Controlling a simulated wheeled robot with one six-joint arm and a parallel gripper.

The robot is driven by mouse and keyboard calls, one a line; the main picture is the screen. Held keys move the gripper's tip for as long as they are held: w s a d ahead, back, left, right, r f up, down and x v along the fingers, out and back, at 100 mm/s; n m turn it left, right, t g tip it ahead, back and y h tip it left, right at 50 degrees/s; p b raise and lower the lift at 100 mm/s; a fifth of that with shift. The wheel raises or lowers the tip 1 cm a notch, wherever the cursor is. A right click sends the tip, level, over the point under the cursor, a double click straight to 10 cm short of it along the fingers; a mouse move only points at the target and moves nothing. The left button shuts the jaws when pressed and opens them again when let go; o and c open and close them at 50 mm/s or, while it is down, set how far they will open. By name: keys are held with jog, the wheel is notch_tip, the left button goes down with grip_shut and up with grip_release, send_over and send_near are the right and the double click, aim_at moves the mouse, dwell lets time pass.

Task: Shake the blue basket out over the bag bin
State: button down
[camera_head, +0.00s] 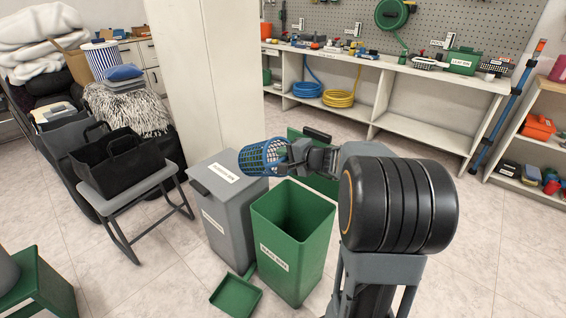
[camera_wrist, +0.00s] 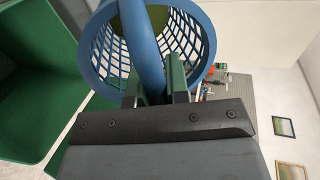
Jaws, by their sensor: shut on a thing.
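The blue basket (camera_head: 262,157), a round lattice basket, is held on its side in the head view, above the right edge of a closed grey bin (camera_head: 231,200) and the far left corner of an open green bin (camera_head: 291,243). In the wrist view the basket (camera_wrist: 87,50) fills the top, with an olive-green patch (camera_wrist: 172,14) inside; I cannot tell what it is. My gripper (camera_head: 288,156) is shut on the basket; the fingers (camera_wrist: 153,84) clasp a blue bar at its near side. The bin labels are too small to read surely. The green bin's inside looks empty where visible.
A green dustpan (camera_head: 236,297) lies on the floor before the bins. A black bag (camera_head: 118,160) sits on a grey stand at left. A tall pale cabinet (camera_head: 207,70) stands behind.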

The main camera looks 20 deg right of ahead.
jog(key=shift+s+d+f+t+y+b, duration=0.15)
jog(key=shift+f+t+b, duration=0.4)
jog(key=shift+b, duration=1.05)
jog(key=shift+s+f+t+y+b, duration=0.25)
jog(key=shift+f+b, duration=0.55)
jog(key=shift+b, duration=0.8)
jog(key=shift+s+d+f+t+y+b, duration=0.15)
jog(key=shift+f+t+b, duration=0.4)
jog(key=shift+b, duration=1.05)
jog(key=s+d+f+t+y, duration=0.1)
jog(key=s+f+t+y, duration=0.2)
jog(key=t, duration=0.5)
notch_tip(320, 180, down, 2)
jog(key=shift+d+f+y, duration=0.1)
jog(key=shift+d+y, duration=0.15)
jog(key=shift+y, duration=0.4)
jog(key=shift+s, duration=0.1)
